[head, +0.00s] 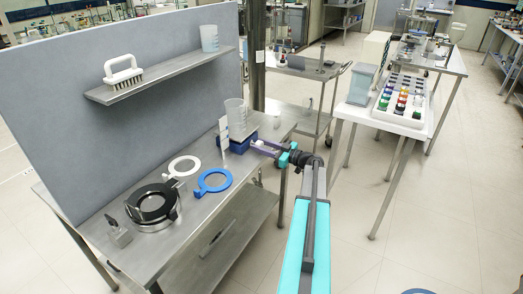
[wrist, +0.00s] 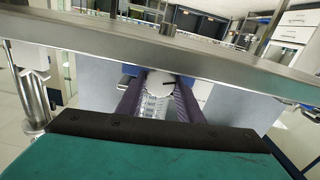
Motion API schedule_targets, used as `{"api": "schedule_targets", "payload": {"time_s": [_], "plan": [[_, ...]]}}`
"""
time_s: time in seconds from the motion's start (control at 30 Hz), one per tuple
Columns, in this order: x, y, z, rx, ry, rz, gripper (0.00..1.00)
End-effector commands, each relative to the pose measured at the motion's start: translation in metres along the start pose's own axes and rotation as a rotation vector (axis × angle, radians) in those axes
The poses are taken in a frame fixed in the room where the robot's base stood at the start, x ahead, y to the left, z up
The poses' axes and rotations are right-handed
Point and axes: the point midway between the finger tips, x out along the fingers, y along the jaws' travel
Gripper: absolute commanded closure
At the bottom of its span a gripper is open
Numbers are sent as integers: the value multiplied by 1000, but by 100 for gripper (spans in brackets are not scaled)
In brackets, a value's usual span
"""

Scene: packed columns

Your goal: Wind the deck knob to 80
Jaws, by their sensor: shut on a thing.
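A blue deck unit (head: 240,144) sits near the right end of the steel bench, with a clear beaker (head: 235,110) above it. My gripper (head: 258,146) reaches its front side from the right. Part of the unit's blue body (wrist: 131,70) shows behind the knob. The knob is hidden in the head view.
The steel bench (head: 150,262) also holds a white ring (head: 184,166), a blue ring (head: 213,182) and a black-topped round device (head: 153,203). A shelf (head: 160,75) with a brush and a cup hangs on the grey panel. A bench edge (wrist: 200,60) crosses the wrist view.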

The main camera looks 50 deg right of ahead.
Motion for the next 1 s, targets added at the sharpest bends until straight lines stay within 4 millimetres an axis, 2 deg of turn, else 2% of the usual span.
{"api": "schedule_targets", "payload": {"time_s": [0.03,0.6,1.0], "plan": [[0,-1,5,22,0,-1,89],[0,0,4,319,0,-2,89],[1,1,1,409,-1,-2,89]]}}
